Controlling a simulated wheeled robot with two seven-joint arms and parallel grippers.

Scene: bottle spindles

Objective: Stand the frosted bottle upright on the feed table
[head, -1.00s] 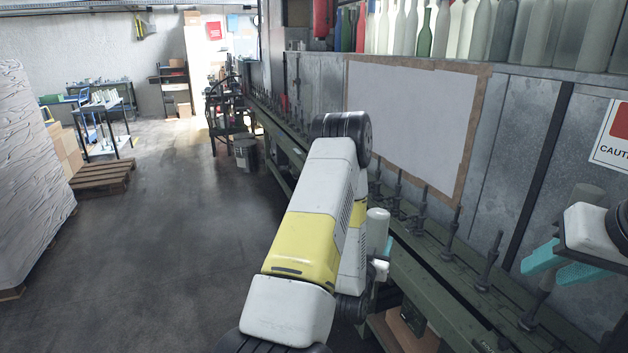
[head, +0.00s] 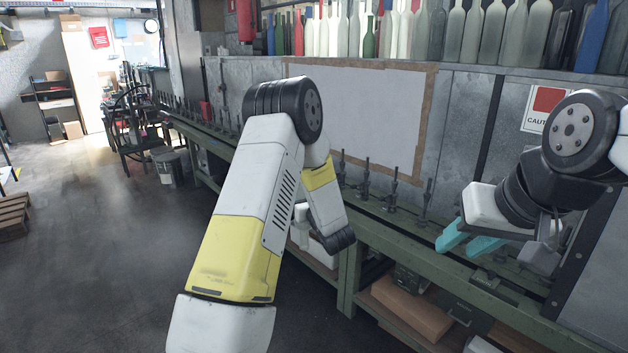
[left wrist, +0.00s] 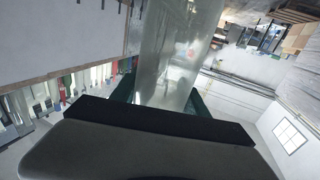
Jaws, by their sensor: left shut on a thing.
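The frosted bottle (left wrist: 178,50) is a pale, see-through cylinder in the left wrist view. My left gripper (left wrist: 163,93) is shut on it, with a teal finger on each side. In the head view my left arm bends down in front of the bench, and I cannot make out the held bottle or the left fingertips there. My right gripper (head: 467,240) has its two teal fingers apart and holds nothing, just above the bench at the right. I cannot tell which surface is the feed table.
A long green bench (head: 372,237) with upright dark spindles (head: 390,188) runs along the metal wall. Bottles (head: 395,32) of several colours line the ledge above it. A cardboard box (head: 412,308) sits on the shelf below.

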